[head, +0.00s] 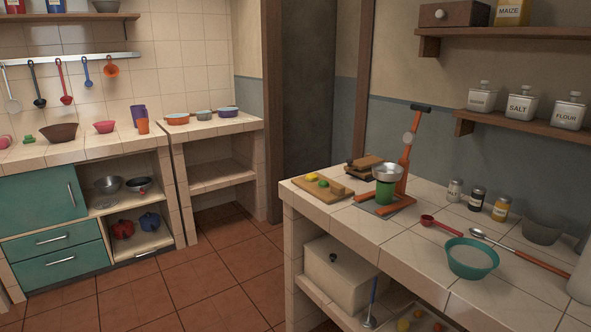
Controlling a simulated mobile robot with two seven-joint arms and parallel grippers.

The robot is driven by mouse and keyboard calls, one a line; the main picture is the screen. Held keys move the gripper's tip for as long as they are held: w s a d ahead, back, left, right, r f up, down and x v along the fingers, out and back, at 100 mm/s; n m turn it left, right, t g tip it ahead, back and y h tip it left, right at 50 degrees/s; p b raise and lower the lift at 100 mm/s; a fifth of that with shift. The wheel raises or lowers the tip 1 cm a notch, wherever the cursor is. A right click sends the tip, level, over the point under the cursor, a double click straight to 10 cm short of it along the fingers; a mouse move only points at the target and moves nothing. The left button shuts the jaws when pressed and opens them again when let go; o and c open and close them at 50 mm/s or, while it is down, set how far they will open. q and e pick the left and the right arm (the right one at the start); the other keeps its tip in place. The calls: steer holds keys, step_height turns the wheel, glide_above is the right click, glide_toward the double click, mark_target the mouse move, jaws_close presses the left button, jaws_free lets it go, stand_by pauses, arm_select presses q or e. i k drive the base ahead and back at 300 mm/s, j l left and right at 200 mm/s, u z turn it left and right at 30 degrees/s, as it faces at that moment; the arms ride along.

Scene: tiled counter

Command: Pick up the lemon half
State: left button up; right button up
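A small yellow piece (312,177), which looks like the lemon half, lies on a wooden cutting board (322,195) at the left end of the tiled counter on the right. It is too small to tell which way its cut face points. A small green piece (323,184) and a brownish-green block (337,188) lie beside it on the board. Neither of my grippers is in view.
An orange press stand (405,165) with a metal bowl (386,172) over a green cup (384,193) stands right of the board. Wooden blocks (364,165) lie behind it. A red scoop (440,226), ladle (478,233), teal bowl (472,259) and jars (478,199) occupy the right side.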

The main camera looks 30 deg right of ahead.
mark_target(312, 177)
steer(key=i+z, duration=0.2)
steer(key=i, duration=0.2)
steer(key=i+j+z, duration=0.2)
steer(key=i, duration=0.15)
steer(key=i+j+z, duration=0.1)
steer(key=i+z, duration=0.15)
steer(key=i, duration=0.15)
steer(key=i+j+z, duration=0.2)
steer(key=z, duration=0.25)
steer(key=i+j+z, duration=0.3)
steer(key=z, duration=0.15)
steer(key=i+j+z, duration=0.2)
steer(key=j+z, duration=0.15)
steer(key=z, duration=0.15)
steer(key=i+j+z, duration=0.1)
steer(key=j+z, duration=0.95)
steer(key=j, duration=0.2)
steer(key=i+j, duration=0.05)
